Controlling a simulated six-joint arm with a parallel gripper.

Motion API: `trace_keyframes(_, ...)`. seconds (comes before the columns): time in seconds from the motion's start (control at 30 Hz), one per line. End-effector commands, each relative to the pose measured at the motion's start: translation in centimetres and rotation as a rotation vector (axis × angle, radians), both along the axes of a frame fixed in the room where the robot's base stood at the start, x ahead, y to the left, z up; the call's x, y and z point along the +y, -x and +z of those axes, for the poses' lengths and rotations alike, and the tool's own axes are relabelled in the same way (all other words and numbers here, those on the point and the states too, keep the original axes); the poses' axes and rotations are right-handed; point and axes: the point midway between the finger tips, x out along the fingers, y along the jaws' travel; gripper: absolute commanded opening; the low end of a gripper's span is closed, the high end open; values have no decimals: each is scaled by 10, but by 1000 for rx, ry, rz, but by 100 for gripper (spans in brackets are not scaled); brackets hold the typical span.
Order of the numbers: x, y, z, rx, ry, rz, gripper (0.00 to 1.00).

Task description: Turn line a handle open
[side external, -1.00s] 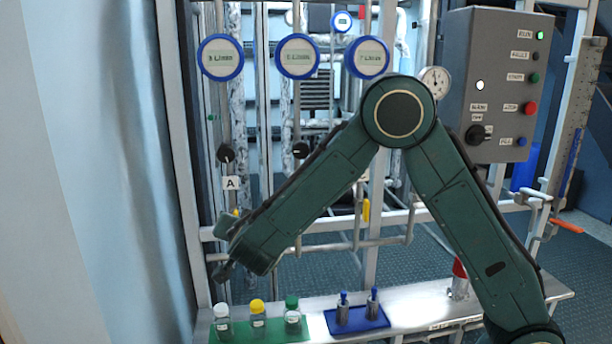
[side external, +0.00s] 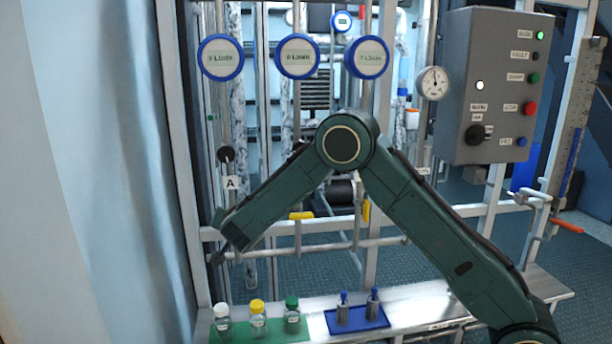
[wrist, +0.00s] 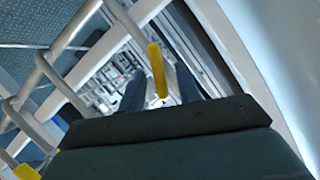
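The line A handle (wrist: 158,72) is a yellow lever in the middle of the wrist view, seen lengthwise between the two dark fingers of my gripper (wrist: 161,88). The fingers are apart, one on each side of the lever, and I see no clear contact. In the side view my gripper (side external: 217,238) is at the left end of the arm, below the A label (side external: 231,183). The line A handle is hidden there behind my gripper and wrist.
A second yellow handle (side external: 301,215) lies across its pipe, and a third (side external: 366,210) stands upright. Pipes and frame bars surround my gripper. Below are bottles on a green mat (side external: 282,337) and a blue tray (side external: 378,323). A control box (side external: 490,90) is at right.

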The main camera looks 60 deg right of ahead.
Motion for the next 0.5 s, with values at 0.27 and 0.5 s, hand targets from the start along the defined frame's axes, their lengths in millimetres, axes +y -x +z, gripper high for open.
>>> trace_keyframes(0.27,-9,-12,-5,0,0,0,34)
trace_keyframes(0.5,-9,-12,-5,0,0,0,34)
